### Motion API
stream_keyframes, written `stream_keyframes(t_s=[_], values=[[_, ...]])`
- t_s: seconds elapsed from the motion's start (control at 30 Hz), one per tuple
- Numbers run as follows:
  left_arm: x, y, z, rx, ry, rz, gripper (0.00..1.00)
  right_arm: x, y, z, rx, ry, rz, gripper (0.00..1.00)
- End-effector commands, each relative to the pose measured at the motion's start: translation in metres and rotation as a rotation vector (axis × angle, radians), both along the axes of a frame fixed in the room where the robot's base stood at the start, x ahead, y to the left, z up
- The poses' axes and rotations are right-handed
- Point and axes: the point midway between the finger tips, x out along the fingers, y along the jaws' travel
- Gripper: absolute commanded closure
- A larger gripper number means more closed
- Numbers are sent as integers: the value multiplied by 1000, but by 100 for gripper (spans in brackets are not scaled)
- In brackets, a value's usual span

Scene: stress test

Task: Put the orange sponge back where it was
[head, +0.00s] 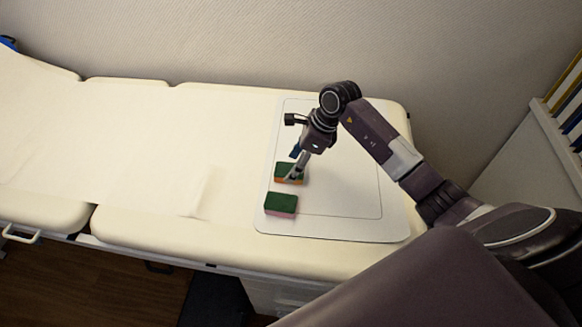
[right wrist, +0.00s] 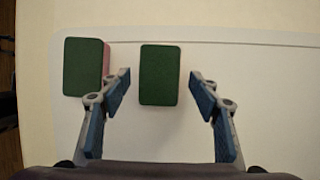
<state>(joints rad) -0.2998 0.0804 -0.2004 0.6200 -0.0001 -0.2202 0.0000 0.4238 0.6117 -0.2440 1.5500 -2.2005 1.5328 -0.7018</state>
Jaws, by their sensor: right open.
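The orange sponge (head: 287,178) has a green top and lies on the white board (head: 345,228), partly covered by my right gripper in the head view. My right gripper (head: 291,178) is open above it, pointing down. In the right wrist view the green top of this sponge (right wrist: 160,75) sits between the two fingers (right wrist: 160,75), with a gap on each side. A second sponge with a green top and pink body (head: 281,204) lies nearer the front edge; it shows at the left in the right wrist view (right wrist: 85,67). My left gripper is not in view.
The board lies on a cream padded couch (head: 150,228) with a paper sheet (head: 120,140) over its left part. A wall (head: 270,50) stands behind. A shelf with binders (head: 565,110) is at the far right. The board's right part is clear.

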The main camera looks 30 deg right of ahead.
Motion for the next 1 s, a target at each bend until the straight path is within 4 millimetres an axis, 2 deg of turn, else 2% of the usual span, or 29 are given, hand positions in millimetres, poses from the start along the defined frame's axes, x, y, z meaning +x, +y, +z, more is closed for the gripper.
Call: stream_keyframes(t_s=[0.2, 0.43, 0.6, 1.0], values=[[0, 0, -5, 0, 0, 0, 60, -11, -17, 46, -5, -5, 0, 43], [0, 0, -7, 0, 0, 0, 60, -20, -28, 81, -2, -2, -1, 43], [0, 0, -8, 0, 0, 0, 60, -23, -31, 91, -2, 0, 1, 43], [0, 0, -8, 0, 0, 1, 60, -23, -30, 92, 0, 0, 1, 43]])
